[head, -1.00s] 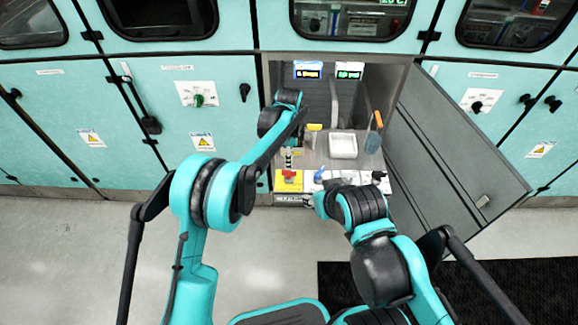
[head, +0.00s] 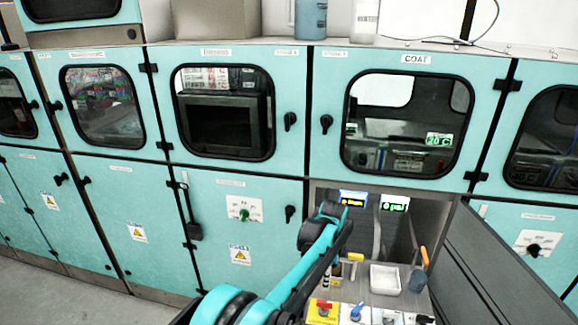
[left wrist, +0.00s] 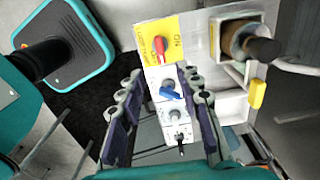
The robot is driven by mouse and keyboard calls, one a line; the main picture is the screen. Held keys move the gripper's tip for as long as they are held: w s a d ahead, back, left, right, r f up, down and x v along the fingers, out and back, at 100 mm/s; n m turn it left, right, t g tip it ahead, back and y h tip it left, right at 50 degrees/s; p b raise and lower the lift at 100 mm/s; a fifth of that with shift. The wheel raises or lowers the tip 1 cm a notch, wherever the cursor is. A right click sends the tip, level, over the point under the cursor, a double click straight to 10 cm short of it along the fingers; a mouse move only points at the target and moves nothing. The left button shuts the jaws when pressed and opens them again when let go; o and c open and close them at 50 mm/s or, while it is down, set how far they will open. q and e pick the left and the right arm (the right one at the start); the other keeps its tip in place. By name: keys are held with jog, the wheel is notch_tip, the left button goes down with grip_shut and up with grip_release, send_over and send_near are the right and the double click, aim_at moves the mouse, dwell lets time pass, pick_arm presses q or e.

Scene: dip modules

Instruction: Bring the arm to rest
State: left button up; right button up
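My left arm (head: 320,230) reaches toward the open cabinet in the head view, with a dark link folding back down. Its fingers cannot be made out there. In the left wrist view, my left gripper (left wrist: 160,85) has its two fingers well apart with nothing between them touching either one. Beyond them lies a control strip with a red knob (left wrist: 160,45) on yellow, a blue knob (left wrist: 172,95), a white dial (left wrist: 174,115) and a black switch (left wrist: 180,140). My right gripper is in neither current view.
The open cabinet holds a white tray (head: 384,278), a blue-grey container (head: 418,280) and two lit displays (head: 352,199). Its dark door (head: 490,255) swings out to the right. Closed teal cabinets line the wall. A yellow block (left wrist: 257,94) shows beside the strip.

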pick_arm(q)
jog(key=s+a+r+n+t, duration=0.1)
jog(key=s+a+r+n, duration=0.25)
jog(key=a, duration=0.35)
jog(key=s+a+r+n+t, duration=0.1)
jog(key=s+a+r+n, duration=0.15)
jog(key=a+r, duration=0.35)
jog(key=s+a+r+n+t, duration=0.1)
jog(key=s+a+r+n, duration=0.25)
jog(key=a, duration=0.45)
jog(key=s+a+f+n+t, duration=0.4)
jog(key=s+a+n, duration=0.7)
jog(key=s, duration=0.5)
jog(key=shift+a+n, duration=0.35)
jog(key=shift+a, duration=0.7)
